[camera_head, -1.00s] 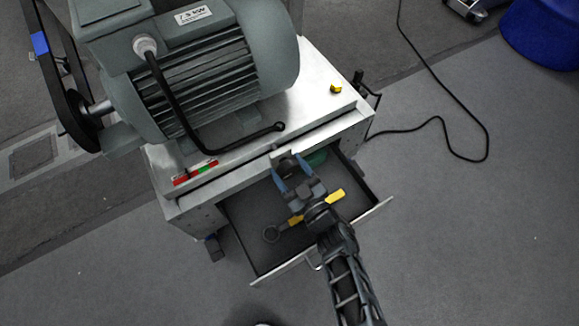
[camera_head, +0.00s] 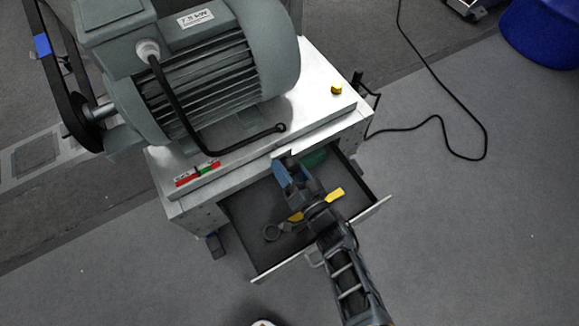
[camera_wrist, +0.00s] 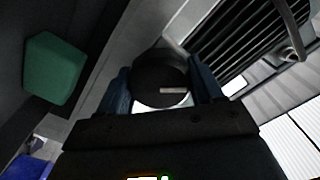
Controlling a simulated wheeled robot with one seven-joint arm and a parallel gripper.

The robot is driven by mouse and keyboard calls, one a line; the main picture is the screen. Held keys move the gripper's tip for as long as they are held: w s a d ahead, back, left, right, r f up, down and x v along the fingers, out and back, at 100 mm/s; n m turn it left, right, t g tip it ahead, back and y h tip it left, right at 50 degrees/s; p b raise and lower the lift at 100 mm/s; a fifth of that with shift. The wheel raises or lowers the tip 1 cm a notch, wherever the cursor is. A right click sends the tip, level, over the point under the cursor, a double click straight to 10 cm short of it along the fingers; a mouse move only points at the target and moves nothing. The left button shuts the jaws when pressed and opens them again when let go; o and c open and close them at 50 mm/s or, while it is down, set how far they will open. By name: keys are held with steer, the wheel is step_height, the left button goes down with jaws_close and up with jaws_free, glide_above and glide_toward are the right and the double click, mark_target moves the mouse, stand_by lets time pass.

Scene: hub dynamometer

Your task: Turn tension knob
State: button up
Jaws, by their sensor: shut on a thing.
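The tension knob (camera_wrist: 160,82) is a round black knob with a pale mark on its face, in the middle of the wrist view. The blue fingers of my gripper (camera_wrist: 161,92) stand on either side of it and are shut on it. In the head view my gripper (camera_head: 287,172) is at the front edge of the bench, above the open drawer. There the knob is mostly hidden by my gripper.
A large grey motor (camera_head: 205,75) sits on the bench top (camera_head: 310,85) with a belt at its left. The open drawer (camera_head: 248,215) below my gripper holds a ring-ended tool (camera_head: 272,233) and a green thing (camera_head: 315,157). A yellow button (camera_head: 336,89) is at the bench's right. A cable (camera_head: 440,118) lies on the floor.

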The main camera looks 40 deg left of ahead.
steer(key=m, duration=0.6)
steer(key=shift+w+m, duration=0.1)
steer(key=shift+m, duration=0.3)
stand_by(0.4)
steer(key=o, duration=1)
steer(key=shift+o, duration=0.2)
steer(key=p+v, duration=0.4)
steer(key=v, duration=0.3)
steer(key=shift+d, duration=0.35)
